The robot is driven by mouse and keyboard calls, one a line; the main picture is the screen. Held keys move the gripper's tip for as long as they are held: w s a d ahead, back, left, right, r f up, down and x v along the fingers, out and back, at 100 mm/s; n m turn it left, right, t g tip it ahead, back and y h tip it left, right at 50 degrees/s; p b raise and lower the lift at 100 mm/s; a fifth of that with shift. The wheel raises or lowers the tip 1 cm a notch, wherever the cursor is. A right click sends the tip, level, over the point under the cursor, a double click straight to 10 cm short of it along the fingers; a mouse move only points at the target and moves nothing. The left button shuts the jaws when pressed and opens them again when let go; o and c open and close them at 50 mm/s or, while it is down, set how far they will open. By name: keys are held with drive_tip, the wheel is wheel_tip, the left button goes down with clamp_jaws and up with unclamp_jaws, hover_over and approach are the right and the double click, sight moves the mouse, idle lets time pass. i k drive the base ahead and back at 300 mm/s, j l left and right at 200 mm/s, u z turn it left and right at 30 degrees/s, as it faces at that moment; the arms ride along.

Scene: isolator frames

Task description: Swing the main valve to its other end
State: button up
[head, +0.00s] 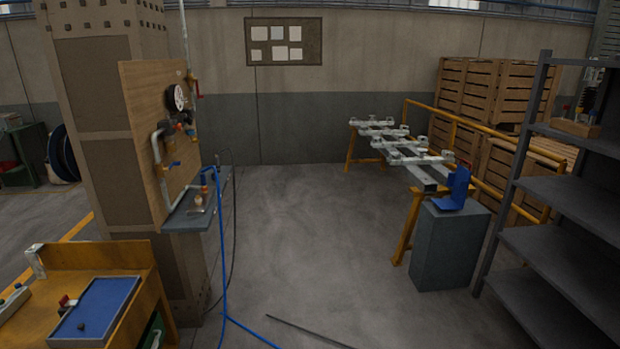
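A wooden board (140,130) on the side of a brown column carries pipework. A grey vertical pipe (183,40) comes down beside it to a valve with a small red handle (199,95). Lower on the board is a valve with a blue lever (172,164). I cannot tell from labels which is the main valve, and the exact handle angles are too small to read. A round gauge (177,97) and brass-coloured fittings (168,126) sit between them. My gripper is not in view.
A small grey shelf (197,213) juts out below the board. A blue hose (221,260) hangs from it onto the floor. A yellow bench (120,318) with a blue tray (118,290) stands front left. The middle floor (310,225) is mostly clear; a grey rack (560,230) stands right.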

sight(199, 96)
drive_tip(key=i, duration=0.65)
drive_tip(key=i+u, duration=0.15)
drive_tip(key=i, duration=0.45)
drive_tip(key=i+l, duration=0.15)
drive_tip(key=i, duration=0.5)
drive_tip(key=i+u, duration=0.2)
drive_tip(key=i, duration=0.4)
drive_tip(key=i+l+u, duration=0.2)
drive_tip(key=i, duration=0.45)
drive_tip(key=i+u, duration=0.2)
drive_tip(key=i, duration=0.4)
